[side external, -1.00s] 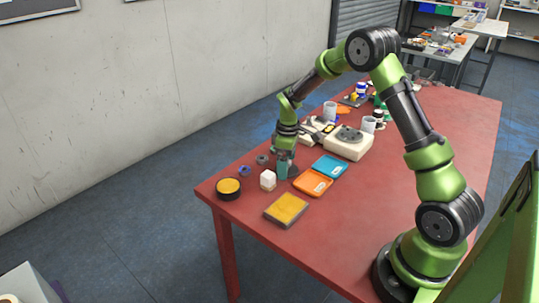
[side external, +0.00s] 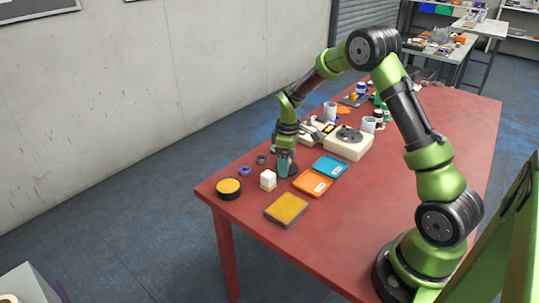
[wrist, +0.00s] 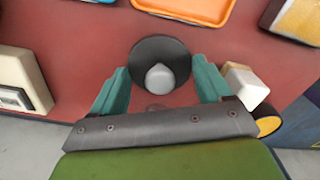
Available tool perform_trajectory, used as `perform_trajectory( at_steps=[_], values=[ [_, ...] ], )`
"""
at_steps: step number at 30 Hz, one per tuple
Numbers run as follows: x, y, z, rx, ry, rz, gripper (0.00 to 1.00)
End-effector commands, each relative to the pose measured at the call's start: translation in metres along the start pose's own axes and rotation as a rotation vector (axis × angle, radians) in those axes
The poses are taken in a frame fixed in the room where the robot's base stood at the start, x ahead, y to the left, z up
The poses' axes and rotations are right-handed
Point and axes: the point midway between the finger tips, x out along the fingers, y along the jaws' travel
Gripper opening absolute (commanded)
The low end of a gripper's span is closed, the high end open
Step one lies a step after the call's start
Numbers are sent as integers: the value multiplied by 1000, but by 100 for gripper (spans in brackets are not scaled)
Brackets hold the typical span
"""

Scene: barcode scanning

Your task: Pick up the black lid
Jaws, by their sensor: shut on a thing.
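The black lid (wrist: 142,54) is a round dark disc with a grey knob (wrist: 160,78), centred between my fingers in the wrist view. My gripper (wrist: 160,66) has its two teal fingers at opposite edges of the lid, shut on it. In the side external view, my gripper (side external: 286,168) points down near the far left edge of the red table, and the dark lid (side external: 294,172) shows partly behind the fingers, low at the table. Any gap under the lid cannot be told.
A white cube (side external: 268,179) stands close beside the gripper. A black-and-yellow round tin (side external: 229,188), an orange tray (side external: 312,182), a blue tray (side external: 329,166) and a yellow-topped block (side external: 286,209) are nearby. A white device (side external: 347,146) stands behind.

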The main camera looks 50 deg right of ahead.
Motion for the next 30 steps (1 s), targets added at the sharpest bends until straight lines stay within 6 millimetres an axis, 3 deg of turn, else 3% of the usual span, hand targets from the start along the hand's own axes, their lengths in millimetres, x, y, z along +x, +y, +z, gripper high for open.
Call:
perform_trajectory(
  at_steps=[7, 21, 27, 30],
  values=[
    [-32, -2, 2, 1, 2, 0, 49],
    [-41, -76, 89, 0, 1, 0, 49],
    [-43, -96, 113, 0, 1, 0, 49],
    [-44, -100, 115, -1, 1, 1, 49]
  ],
)
